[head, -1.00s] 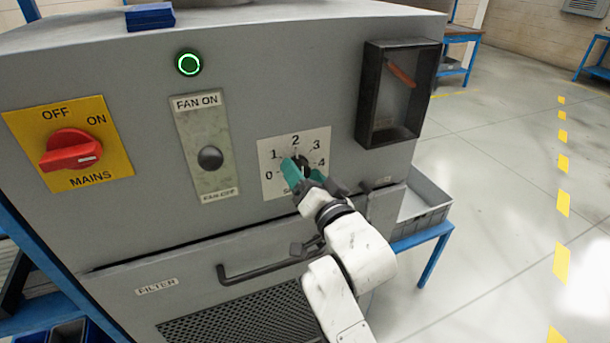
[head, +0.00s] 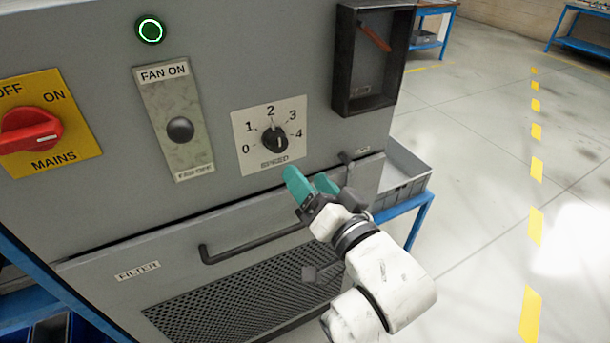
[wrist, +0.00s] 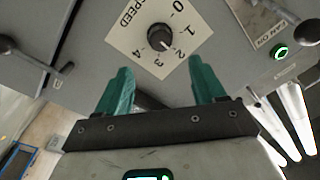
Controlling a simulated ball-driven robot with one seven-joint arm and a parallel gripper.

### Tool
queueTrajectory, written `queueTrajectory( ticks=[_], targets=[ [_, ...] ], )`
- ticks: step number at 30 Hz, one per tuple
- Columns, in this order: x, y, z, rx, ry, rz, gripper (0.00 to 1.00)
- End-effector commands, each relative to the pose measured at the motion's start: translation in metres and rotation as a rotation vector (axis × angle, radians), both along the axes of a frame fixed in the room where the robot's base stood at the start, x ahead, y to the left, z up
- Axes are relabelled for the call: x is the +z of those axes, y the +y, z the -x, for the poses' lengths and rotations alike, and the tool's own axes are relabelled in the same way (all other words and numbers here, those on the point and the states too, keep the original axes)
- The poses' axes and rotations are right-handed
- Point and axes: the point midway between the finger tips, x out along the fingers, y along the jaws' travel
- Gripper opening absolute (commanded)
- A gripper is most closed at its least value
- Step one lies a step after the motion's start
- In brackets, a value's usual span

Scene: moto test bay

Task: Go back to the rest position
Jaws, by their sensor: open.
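My gripper (head: 308,180) has teal fingers and stands open and empty in front of the cabinet, below the speed dial. The black speed knob (head: 274,140) is on a white plate marked 0 to 4; its white mark points at about 2. In the wrist view the knob (wrist: 160,38) shows beyond and between the spread fingers (wrist: 160,80), apart from both. My white arm (head: 385,285) reaches in from the lower right.
The red mains switch (head: 30,130) and fan lever (head: 180,130) are to the left, under a lit green lamp (head: 151,30). A dark open box (head: 343,65) is on the upper right. The floor (head: 470,150) at right is clear.

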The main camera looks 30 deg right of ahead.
Motion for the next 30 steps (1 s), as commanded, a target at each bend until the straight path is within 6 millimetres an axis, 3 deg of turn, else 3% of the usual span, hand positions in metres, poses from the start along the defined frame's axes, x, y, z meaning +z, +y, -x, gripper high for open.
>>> queueTrajectory(
  ticks=[14,17,20,23,26,30],
  targets=[
    [0.0,0.0,0.0,0.0,0.0,0.0,0.69],
    [-0.017,-0.006,0.003,-0.015,0.063,0.03,0.69],
    [-0.06,-0.019,0.013,-0.036,0.216,0.101,0.69],
    [-0.118,-0.036,0.038,-0.041,0.44,0.204,0.69],
    [-0.174,-0.051,0.076,-0.013,0.678,0.308,0.69],
    [-0.239,-0.065,0.145,0.088,1.001,0.431,0.69]
  ],
)
